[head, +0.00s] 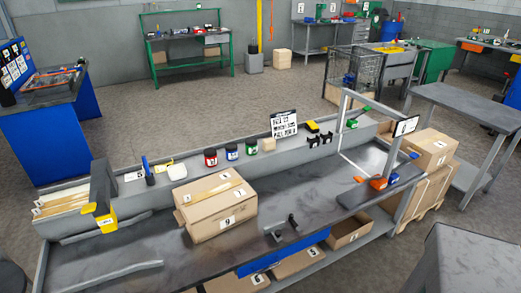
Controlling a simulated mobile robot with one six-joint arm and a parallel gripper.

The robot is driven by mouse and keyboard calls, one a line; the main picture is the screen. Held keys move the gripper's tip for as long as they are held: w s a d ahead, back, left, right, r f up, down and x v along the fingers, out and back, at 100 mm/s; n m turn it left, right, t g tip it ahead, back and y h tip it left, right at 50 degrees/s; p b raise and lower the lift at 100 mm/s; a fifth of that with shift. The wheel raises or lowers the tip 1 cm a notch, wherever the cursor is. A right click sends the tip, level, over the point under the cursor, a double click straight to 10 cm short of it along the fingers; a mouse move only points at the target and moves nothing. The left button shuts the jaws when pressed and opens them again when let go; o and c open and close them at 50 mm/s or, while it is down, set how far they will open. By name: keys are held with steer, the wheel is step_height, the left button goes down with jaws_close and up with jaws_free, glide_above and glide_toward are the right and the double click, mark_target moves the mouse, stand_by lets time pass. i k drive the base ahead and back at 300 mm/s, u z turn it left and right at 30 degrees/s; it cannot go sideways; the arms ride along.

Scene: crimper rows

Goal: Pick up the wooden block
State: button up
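A small pale tan block (268,144), which looks like wood, sits on the raised back ledge of the near workbench (330,215), just left of a white sign with black text (284,124). A larger pale tan block (284,59) stands on the floor farther back; I cannot tell whether it is wood or a carton. My gripper does not show in the head view.
Red, blue and green jars (232,152) stand left of the small block; black-and-yellow items (313,134) are right of it. A cardboard box (216,205) and a dark stand (281,227) occupy the bench. A metal frame (377,140) rises at right.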

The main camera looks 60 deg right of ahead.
mark_target(269, 144)
steer(key=u, duration=0.05)
steer(key=k, duration=1.85)
steer(key=z, duration=1.4)
steer(key=i, duration=1.1)
steer(key=u, duration=0.15)
